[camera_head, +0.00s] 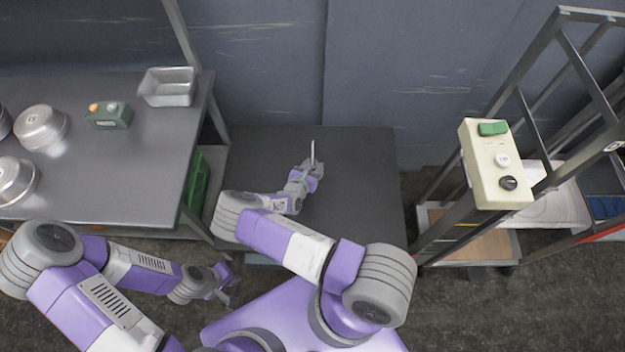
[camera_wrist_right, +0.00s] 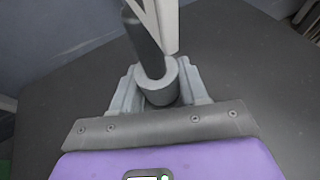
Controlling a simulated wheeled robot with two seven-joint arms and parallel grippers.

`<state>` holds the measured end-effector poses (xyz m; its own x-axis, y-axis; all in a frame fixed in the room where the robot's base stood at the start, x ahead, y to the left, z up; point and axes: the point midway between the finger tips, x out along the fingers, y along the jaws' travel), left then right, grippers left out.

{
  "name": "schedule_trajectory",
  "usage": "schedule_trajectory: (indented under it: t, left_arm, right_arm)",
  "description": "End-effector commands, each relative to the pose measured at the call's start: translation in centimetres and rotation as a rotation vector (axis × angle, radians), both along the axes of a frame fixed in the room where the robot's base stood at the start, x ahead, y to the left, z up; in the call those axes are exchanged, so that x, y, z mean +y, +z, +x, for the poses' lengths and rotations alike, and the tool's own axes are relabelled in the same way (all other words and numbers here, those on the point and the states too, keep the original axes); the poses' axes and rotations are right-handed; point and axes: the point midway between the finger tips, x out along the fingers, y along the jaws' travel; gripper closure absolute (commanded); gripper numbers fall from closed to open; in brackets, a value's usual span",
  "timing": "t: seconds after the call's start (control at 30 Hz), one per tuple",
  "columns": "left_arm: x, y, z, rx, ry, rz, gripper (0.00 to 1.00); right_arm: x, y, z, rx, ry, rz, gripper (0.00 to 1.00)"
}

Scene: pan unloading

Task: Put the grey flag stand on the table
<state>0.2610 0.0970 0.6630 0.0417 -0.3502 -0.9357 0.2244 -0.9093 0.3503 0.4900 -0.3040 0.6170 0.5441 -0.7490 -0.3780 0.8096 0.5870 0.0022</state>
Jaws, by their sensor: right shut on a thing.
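The grey flag stand (camera_head: 312,150) shows in the head view as a thin upright piece above the dark table (camera_head: 360,200) in the middle. In the right wrist view its grey pole (camera_wrist_right: 146,42) rises from a round grey collar (camera_wrist_right: 160,88), with a pale flag beside the pole. My right gripper (camera_head: 313,168) is shut on the stand, and its fingers flank the collar. The stand's underside is hidden, so I cannot tell whether it touches the table. My left gripper (camera_head: 228,287) hangs in front of the table, apart from the stand; its jaws are too small to read.
A steel worktable (camera_head: 150,190) on the left carries round metal pans (camera_head: 42,127), a green box with buttons (camera_head: 109,115) and a metal tin (camera_head: 168,86). A metal rack (camera_head: 462,215) with a beige control box (camera_head: 490,170) stands right. The dark table's right part is clear.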

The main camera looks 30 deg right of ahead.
Motion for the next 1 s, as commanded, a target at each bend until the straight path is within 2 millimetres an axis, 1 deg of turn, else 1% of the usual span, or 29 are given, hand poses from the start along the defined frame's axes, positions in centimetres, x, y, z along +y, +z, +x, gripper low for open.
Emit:
schedule_trajectory:
  t: [0.03, 0.1, 0.37, 0.53, 0.6, 0.83, 0.97, 1.0]
  left_arm:
    - [0.0, -0.9, 0.0, 0.000, 0.000, 0.000, 1.00]
    - [0.0, -1.4, 0.0, 0.000, 0.000, 0.000, 1.00]
    - [0.0, -2.3, 0.0, 0.000, 0.000, 0.000, 1.00]
    - [0.0, -3.5, 0.0, 0.000, 0.000, 0.000, 1.00]
    - [0.0, -3.7, 0.0, 0.000, 0.000, 0.000, 1.00]
    - [0.0, -3.5, 0.0, 0.000, 0.000, 0.000, 1.00]
    - [0.0, -3.8, 0.0, 0.000, 0.000, 0.000, 1.00]
    - [0.0, -3.7, 0.0, 0.000, 0.000, 0.000, 1.00]
  right_arm:
    - [0.0, -1.6, 0.0, 0.001, 0.001, -0.002, 0.92]
    - [0.0, -2.7, 0.0, 0.000, 0.001, -0.001, 0.92]
    - [0.0, -4.7, 0.0, 0.000, 0.000, -0.002, 0.92]
    - [0.0, -7.3, 0.0, -0.001, 0.000, -0.002, 0.92]
    - [0.0, -7.6, 0.0, -0.002, -0.001, -0.001, 0.92]
    - [0.0, -7.4, 0.1, -0.002, -0.001, -0.002, 0.92]
    - [0.0, -7.9, 0.0, -0.002, -0.001, -0.001, 0.92]
    - [0.0, -7.9, 0.0, -0.001, -0.001, 0.000, 0.52]
